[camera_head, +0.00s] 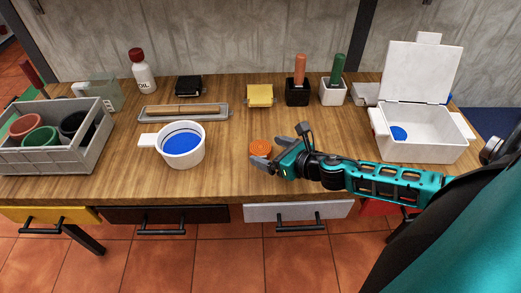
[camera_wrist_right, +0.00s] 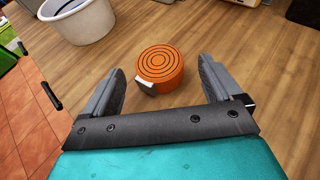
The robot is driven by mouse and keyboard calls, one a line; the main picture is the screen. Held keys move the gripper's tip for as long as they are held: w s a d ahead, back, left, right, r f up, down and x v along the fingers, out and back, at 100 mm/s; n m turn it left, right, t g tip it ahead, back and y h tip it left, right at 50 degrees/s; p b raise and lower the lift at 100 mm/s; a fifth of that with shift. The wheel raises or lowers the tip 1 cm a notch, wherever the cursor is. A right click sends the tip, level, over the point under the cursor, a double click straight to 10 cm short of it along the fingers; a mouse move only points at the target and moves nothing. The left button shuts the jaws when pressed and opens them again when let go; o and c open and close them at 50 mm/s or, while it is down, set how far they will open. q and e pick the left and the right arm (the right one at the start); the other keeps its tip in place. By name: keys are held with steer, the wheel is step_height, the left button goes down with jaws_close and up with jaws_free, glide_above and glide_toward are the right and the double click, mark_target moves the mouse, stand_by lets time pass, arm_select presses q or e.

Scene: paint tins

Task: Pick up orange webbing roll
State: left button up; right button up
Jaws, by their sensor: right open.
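The orange webbing roll (camera_head: 261,147) lies flat on the wooden table in the head view, just left of my right gripper (camera_head: 267,149). In the right wrist view the webbing roll (camera_wrist_right: 160,66) shows dark rings on top and a small pale tab at its lower left. My right gripper (camera_wrist_right: 162,84) is open, its two grey fingers spread to either side of the roll's near part. I see no finger touching the roll. My left gripper is not in view.
A white pot (camera_head: 181,144) with blue inside stands left of the roll. A yellow block (camera_head: 260,95) and two handled holders are behind. An open white box (camera_head: 420,137) stands right, a grey crate (camera_head: 88,151) left. Bare table surrounds the roll.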

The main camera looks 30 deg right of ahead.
mark_target(263, 148)
steer(key=shift+x, duration=2.05)
steer(key=shift+a, duration=0.1)
steer(key=shift+c, duration=0.3)
steer(key=shift+r, duration=0.1)
steer(key=c, duration=0.9)
steer(key=shift+c, duration=0.6)
steer(key=shift+r, duration=0.1)
